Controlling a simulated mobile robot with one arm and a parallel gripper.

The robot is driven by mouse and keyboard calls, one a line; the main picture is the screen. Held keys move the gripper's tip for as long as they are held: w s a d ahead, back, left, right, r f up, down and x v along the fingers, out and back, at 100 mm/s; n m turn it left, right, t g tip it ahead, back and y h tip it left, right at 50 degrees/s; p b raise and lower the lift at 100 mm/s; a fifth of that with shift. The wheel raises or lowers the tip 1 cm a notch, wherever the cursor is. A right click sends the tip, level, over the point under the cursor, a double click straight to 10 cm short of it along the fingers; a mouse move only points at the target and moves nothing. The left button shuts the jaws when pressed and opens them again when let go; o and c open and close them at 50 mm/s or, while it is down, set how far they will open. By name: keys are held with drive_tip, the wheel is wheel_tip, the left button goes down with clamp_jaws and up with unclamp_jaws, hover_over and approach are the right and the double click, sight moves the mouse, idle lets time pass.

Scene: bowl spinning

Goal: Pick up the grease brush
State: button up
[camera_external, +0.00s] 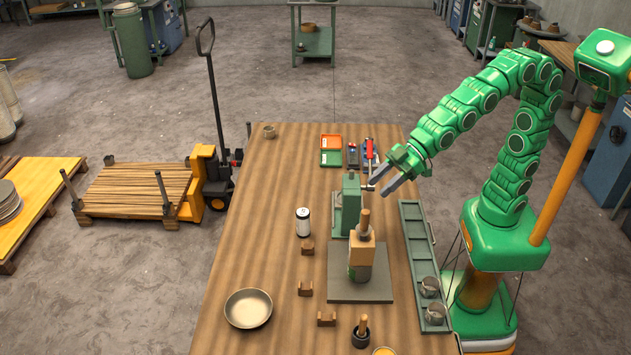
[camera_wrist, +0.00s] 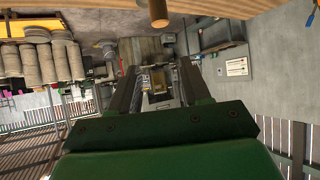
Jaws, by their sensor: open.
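A short wooden handle stands upright in a small dark cup (camera_external: 361,341) near the front of the bench; I take this handle to be the grease brush (camera_external: 363,324), its lower end hidden in the cup. My gripper (camera_external: 378,187) is open and empty above the bench's right side, well behind the cup and close to the green machine. In the wrist view my two fingers (camera_wrist: 157,78) point away with nothing between them. A round wooden rod end (camera_wrist: 158,14) shows at the top there; I cannot tell which object it is.
A green machine (camera_external: 347,207) and a wooden block stack with an upright handle (camera_external: 361,250) stand mid-bench. A long grey tray (camera_external: 413,242) lies along the right. A bowl (camera_external: 248,308), a can (camera_external: 303,222) and wooden blocks are left of the stack. The bench's back left is mostly clear.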

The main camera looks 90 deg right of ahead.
sight(364, 320)
drive_tip(key=s+a+r+n+t+y, duration=0.15)
drive_tip(key=a+y, duration=0.25)
drive_tip(key=a, duration=0.6)
drive_tip(key=a+r+n+t+y, duration=0.1)
drive_tip(key=a+n+t+y, duration=0.15)
drive_tip(key=a, duration=0.85)
wheel_tip(364, 320, down, 28)
drive_tip(key=m, duration=0.1)
drive_tip(key=shift+g+y, duration=0.35)
drive_tip(key=shift+g, duration=0.05)
drive_tip(key=shift+w+d+x, duration=0.1)
drive_tip(key=shift+d+x, duration=0.05)
drive_tip(key=shift+x, duration=1.15)
drive_tip(key=shift+w+d+x, duration=0.1)
drive_tip(key=shift+w+x, duration=0.05)
drive_tip(key=shift+x, duration=1.1)
drive_tip(key=shift+w+d+x, duration=0.1)
drive_tip(key=shift+d+x, duration=0.05)
drive_tip(key=shift+x, duration=1.15)
drive_tip(key=shift+r, duration=0.1)
clamp_jaws()
